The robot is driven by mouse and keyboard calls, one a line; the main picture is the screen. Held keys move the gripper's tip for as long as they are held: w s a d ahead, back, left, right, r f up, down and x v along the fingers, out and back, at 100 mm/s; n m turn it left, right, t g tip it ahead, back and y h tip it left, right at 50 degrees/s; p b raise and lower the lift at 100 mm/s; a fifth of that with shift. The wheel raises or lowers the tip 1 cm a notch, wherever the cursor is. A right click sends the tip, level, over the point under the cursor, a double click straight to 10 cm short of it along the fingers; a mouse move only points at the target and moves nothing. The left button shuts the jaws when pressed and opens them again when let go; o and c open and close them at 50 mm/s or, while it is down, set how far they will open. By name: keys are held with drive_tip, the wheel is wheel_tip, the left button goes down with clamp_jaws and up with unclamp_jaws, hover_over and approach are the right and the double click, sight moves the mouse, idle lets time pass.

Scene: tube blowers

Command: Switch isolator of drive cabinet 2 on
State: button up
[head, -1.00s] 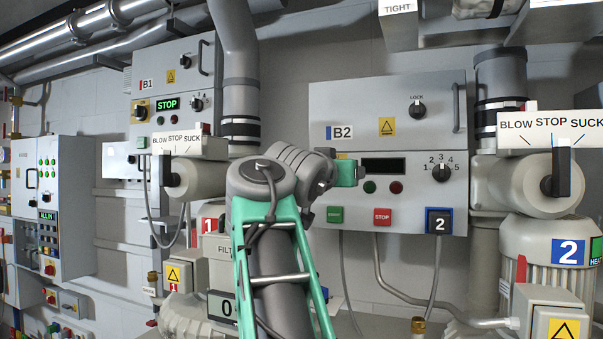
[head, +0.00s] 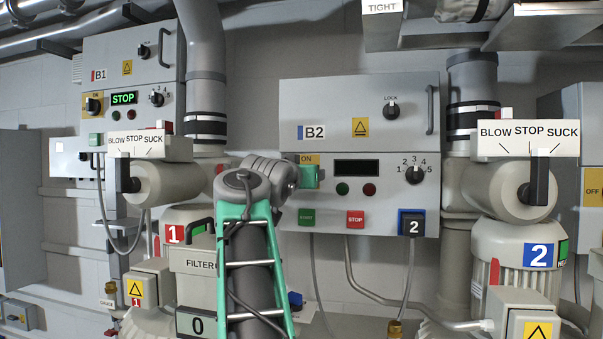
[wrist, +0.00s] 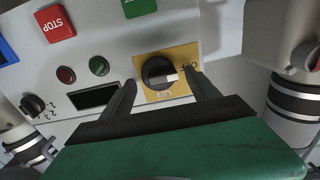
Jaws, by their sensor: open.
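Drive cabinet 2 (head: 300,93), marked B2, stands in the middle of the head view with a dark display (head: 357,167). Its isolator is a black rotary knob (wrist: 158,72) on a yellow plate (wrist: 150,95), seen upside down in the wrist view. OFF is lettered at the knob's right and ON below it. The knob's pale mark points right, towards OFF. In the head view my gripper (head: 309,176) hides the knob, and only the ON lettering shows above. My gripper (wrist: 162,88) is open, one finger on each side of the knob, with visible gaps.
A green button (wrist: 139,7), a red STOP button (wrist: 55,23) and lamps (wrist: 99,66) lie near the knob. A selector (head: 415,174) sits at the cabinet's right. Pipe and blower housings flank the cabinet. Cabinet B1 (head: 112,62) shows a lit STOP.

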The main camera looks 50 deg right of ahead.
drive_tip(key=shift+c, duration=0.4)
drive_tip(key=c, duration=1.3)
drive_tip(key=shift+o, duration=0.2)
drive_tip(key=shift+s, duration=0.1)
drive_tip(key=shift+m, duration=0.3)
drive_tip(key=shift+s+m+b, duration=0.15)
drive_tip(key=shift+m+b, duration=0.9)
drive_tip(key=shift+m, duration=3.3)
drive_tip(key=shift+s+m+b, duration=0.15)
drive_tip(key=shift+m+b, duration=0.9)
drive_tip(key=shift+m, duration=3.3)
